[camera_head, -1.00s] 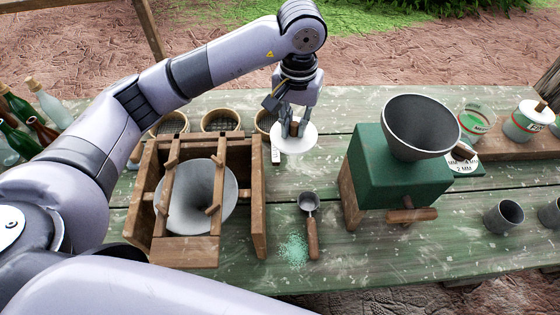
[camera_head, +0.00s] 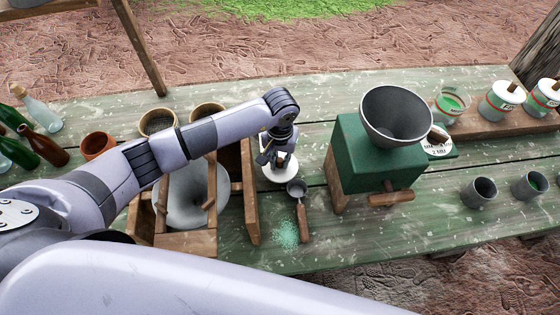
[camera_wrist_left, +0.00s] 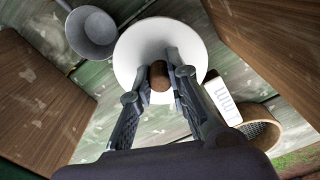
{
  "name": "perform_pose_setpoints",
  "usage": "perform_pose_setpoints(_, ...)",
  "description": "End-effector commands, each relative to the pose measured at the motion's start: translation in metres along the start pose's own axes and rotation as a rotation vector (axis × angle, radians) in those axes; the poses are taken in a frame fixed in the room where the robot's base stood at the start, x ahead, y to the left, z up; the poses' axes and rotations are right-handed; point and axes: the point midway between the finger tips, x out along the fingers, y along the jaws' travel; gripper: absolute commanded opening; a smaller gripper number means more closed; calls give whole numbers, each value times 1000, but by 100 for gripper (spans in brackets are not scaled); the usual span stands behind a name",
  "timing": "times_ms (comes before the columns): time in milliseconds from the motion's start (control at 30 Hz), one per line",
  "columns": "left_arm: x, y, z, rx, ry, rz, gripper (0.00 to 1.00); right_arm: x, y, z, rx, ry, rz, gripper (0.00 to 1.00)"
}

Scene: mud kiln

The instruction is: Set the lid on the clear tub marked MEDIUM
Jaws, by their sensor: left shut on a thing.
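The lid (camera_head: 281,175) is a white round disc with a brown wooden knob. My left gripper (camera_head: 281,158) is shut on the knob, and the lid is close to the scoop; its height over the table is hard to tell. In the left wrist view the lid (camera_wrist_left: 133,48) shows with its knob between the fingers (camera_wrist_left: 162,75). An open clear tub (camera_head: 449,104) with green contents and a red-edged label stands at the right on a wooden board. Its marking is too small to read. My right gripper is not in view.
A green mill with a grey funnel (camera_head: 397,117) stands between the lid and the tub. A wooden frame with a cone (camera_head: 190,195) is at left. The scoop (camera_head: 303,220) lies beside spilled green grains. Lidded tubs (camera_head: 500,101) stand right of the open tub. Grey cups (camera_head: 479,192) are in front.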

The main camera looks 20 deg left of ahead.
Motion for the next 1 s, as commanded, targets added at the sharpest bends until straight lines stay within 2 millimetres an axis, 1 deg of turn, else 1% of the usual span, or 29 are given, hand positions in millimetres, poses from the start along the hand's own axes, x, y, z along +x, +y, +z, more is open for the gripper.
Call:
perform_pose_setpoints(33, 7, 1, 1, -3, -4, 1, 0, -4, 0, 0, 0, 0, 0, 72)
perform_pose_setpoints(100, 17, 1, 1, -2, -3, 2, 0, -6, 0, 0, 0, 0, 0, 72)
perform_pose_setpoints(200, 24, 0, 0, -1, 0, 0, 0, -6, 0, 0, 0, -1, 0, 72)
perform_pose_setpoints(433, 25, 0, 0, -1, 1, 0, 0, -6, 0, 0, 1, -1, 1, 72)
perform_pose_setpoints(600, 29, 0, -1, 0, 1, 1, 0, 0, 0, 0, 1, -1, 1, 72)
perform_pose_setpoints(633, 28, 0, 0, 0, 1, 1, 18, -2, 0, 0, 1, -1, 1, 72)
perform_pose_setpoints(900, 27, 0, 0, -1, 0, 1, 36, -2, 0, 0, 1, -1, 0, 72)
perform_pose_setpoints(1000, 27, 0, 0, -1, 0, 1, 36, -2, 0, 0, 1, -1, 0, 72)
